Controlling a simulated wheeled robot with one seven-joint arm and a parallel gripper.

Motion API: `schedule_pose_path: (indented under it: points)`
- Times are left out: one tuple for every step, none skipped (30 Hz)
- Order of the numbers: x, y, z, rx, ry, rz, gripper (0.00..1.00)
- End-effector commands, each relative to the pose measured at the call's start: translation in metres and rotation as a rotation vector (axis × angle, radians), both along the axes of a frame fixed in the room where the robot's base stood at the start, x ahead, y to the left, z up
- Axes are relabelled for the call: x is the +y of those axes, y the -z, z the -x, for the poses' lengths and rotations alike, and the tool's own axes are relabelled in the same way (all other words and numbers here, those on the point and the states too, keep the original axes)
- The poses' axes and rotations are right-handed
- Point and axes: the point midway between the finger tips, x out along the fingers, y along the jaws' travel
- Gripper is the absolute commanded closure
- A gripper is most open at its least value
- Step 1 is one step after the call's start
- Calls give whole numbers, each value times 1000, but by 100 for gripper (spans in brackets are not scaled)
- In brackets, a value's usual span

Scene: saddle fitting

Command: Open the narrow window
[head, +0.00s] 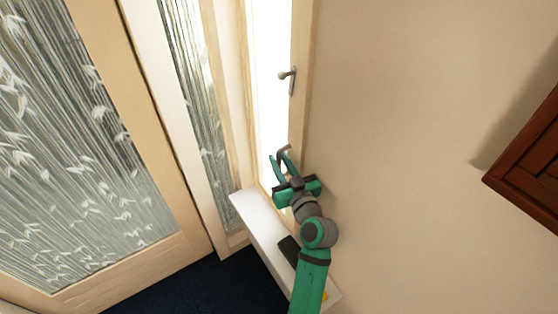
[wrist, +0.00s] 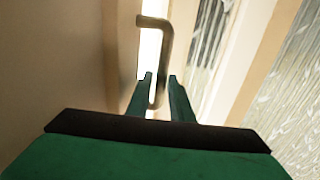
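The narrow window (head: 270,95) is a tall bright pane in a pale wooden frame, beside the beige wall. It has an upper lever handle (head: 288,78) and a lower grey handle (head: 285,152), partly hidden by my gripper. In the wrist view the bent lower handle (wrist: 167,42) hangs down with its end between my fingertips. My gripper (head: 281,162) has green fingers spread on either side of the handle, and the wrist view shows a gap at the right finger (wrist: 160,80). I cannot tell whether the left finger touches the handle. The window looks shut.
A white sill (head: 262,222) lies below the window, with a dark object (head: 290,250) and a yellow one (head: 325,295) beside my arm. Patterned glass panels (head: 75,150) in wooden frames stand at left. A dark brown wooden piece (head: 530,165) is on the right wall.

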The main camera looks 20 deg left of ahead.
Motion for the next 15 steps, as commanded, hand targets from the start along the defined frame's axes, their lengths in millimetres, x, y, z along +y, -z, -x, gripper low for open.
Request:
schedule_pose_path:
  points:
    - [2,0,-2,0,0,0,80]
    - [3,0,-3,0,0,0,80]
    - [4,0,-4,0,0,0,80]
    - [4,0,-4,0,0,0,80]
    - [4,0,-5,0,0,0,80]
    - [5,0,-5,0,0,0,80]
    - [5,0,-5,0,0,0,80]
    - [5,0,-4,0,-1,0,80]
    - [5,0,-4,0,-1,0,80]
    - [5,0,-4,0,-1,0,80]
    - [5,0,-4,0,-1,0,80]
    - [5,0,-4,0,-1,0,87]
    - [5,0,-4,0,-1,0,94]
    - [5,0,-4,0,-1,0,100]
    - [5,0,-4,0,-1,0,100]
